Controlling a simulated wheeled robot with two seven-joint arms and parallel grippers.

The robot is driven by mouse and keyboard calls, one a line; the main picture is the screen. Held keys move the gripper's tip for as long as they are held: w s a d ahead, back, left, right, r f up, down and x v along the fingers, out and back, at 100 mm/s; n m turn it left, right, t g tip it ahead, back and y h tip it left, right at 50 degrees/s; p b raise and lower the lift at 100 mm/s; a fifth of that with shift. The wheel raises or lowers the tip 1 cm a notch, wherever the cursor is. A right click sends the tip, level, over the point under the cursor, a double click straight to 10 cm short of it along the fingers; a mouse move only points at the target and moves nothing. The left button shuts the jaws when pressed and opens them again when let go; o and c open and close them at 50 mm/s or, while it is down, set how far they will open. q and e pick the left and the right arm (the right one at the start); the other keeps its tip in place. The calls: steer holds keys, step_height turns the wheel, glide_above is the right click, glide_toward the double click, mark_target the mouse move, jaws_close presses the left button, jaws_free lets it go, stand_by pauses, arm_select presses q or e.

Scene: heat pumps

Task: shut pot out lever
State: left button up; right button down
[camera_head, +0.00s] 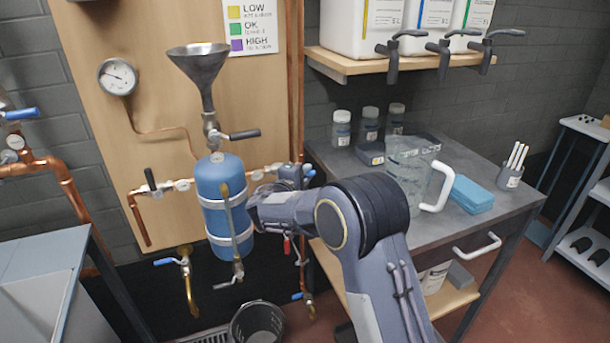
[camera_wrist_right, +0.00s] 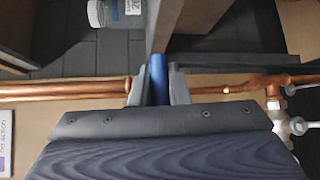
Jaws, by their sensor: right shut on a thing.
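The pot is an upright blue cylinder (camera_head: 222,195) with pale bands in front of the wooden board. To its right, a blue lever (camera_head: 309,172) shows just past my right gripper (camera_head: 292,174). In the right wrist view, the same blue lever (camera_wrist_right: 157,78) sits between the two grey fingers of my right gripper (camera_wrist_right: 157,92), which are shut on it. There it appears across the line of the copper pipe (camera_wrist_right: 60,91). The gripper and my arm hide the lever's valve body. My left gripper is not in view.
A funnel (camera_head: 203,68) with a dark-handled valve stands above the pot. A black bucket (camera_head: 257,323) is on the floor below. The table (camera_head: 470,225) at the right bears a clear jug (camera_head: 408,165). A copper pipe (camera_head: 295,80) runs vertically beside my gripper.

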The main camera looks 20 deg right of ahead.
steer(key=shift+f, duration=0.15)
steer(key=shift+f+m+g+y+b, duration=0.35)
steer(key=shift+y+b, duration=0.25)
steer(key=shift+b, duration=0.2)
steer(key=a+f+m+g+y+p, duration=0.1)
steer(key=a+f+m+y, duration=0.4)
steer(key=y, duration=0.7)
steer(key=shift+s+a+m+g+p, duration=0.15)
steer(key=shift+a+m+g+p, duration=0.4)
steer(key=shift+m, duration=0.7)
steer(key=c, duration=1.4)
jaws_free()
